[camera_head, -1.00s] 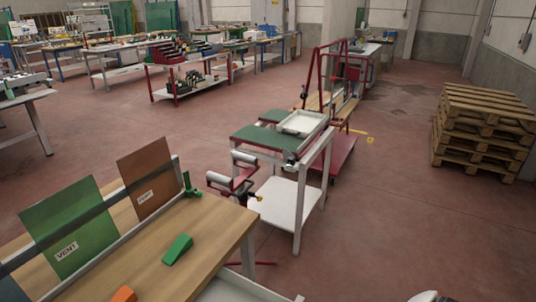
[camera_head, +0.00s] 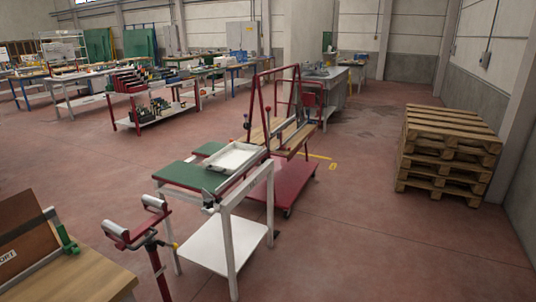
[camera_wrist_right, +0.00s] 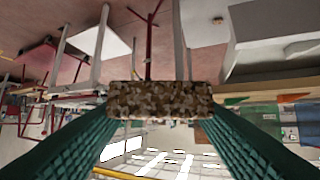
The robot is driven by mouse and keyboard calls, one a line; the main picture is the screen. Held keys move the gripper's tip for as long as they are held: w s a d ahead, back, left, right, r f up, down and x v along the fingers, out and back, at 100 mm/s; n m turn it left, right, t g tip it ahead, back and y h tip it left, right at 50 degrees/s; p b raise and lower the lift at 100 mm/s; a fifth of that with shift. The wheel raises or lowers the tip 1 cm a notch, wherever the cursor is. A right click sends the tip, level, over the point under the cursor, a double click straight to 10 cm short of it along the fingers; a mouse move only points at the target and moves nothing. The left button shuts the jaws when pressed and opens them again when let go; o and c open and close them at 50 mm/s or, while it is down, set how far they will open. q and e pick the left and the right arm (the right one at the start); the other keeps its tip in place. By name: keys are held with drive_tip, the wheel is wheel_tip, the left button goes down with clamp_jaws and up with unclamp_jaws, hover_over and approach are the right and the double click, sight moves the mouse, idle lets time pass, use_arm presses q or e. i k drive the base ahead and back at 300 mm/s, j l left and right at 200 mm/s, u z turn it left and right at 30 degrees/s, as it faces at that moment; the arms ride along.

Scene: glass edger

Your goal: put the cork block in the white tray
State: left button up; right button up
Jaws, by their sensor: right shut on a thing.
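The cork block (camera_wrist_right: 158,99), speckled brown, is held between the green fingers of my right gripper (camera_wrist_right: 158,108) in the right wrist view. The gripper is shut on its two ends. The head view shows neither the block nor my grippers. The white tray (camera_head: 235,158) is shallow and looks empty. It lies on the far right part of a small white-legged table with a green top (camera_head: 184,175), ahead of me and left of centre. My left gripper is out of view.
A red roller stand (camera_head: 140,225) is at the table's near left. A wooden bench (camera_head: 80,279) fills the lower left corner. A red trolley (camera_head: 285,188) stands behind the table. Stacked pallets (camera_head: 448,155) are at right. The floor at centre right is clear.

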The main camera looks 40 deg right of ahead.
sight(234, 160)
drive_tip(key=i+l, duration=0.2)
drive_tip(key=l, duration=0.25)
drive_tip(key=i+l+z, duration=0.1)
drive_tip(key=i+l, duration=0.15)
drive_tip(key=l, duration=0.2)
drive_tip(key=i+l, duration=0.25)
drive_tip(key=l, duration=0.2)
drive_tip(key=i+l+z, duration=0.1)
drive_tip(key=l, duration=0.35)
drive_tip(key=i+l, duration=0.4)
drive_tip(key=i+z, duration=0.15)
drive_tip(key=i, duration=1.25)
drive_tip(key=j, duration=0.1)
